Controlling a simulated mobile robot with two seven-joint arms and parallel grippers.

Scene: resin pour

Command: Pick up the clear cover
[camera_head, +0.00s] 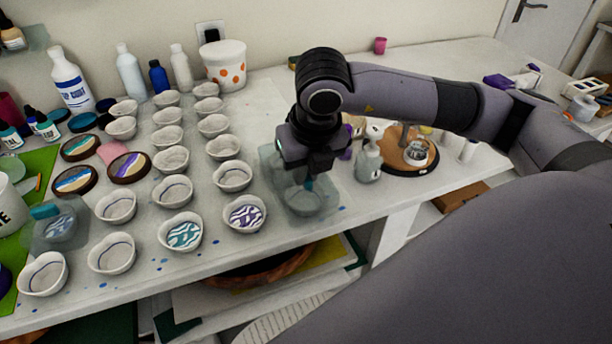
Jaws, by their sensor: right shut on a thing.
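A clear cover (322,203), a see-through box, is near the table's front edge, to the right of the rows of bowls. My right gripper (309,176) reaches down over it from above and is shut on it, at a small teal part on its top. A pale rounded shape like a bowl shows faintly through the cover. I cannot tell whether the cover touches the table. Another see-through cover (60,226) with a teal top is at the far left, with a patterned piece under it. My left gripper is not in view.
Several white bowls (171,159) stand in rows left of the gripper; two near the front hold teal (185,236) and purple (245,214) patterns. A small grey bottle (368,163) and a round wooden board (398,155) are close on the right. Bottles and a spotted pot (223,67) line the wall.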

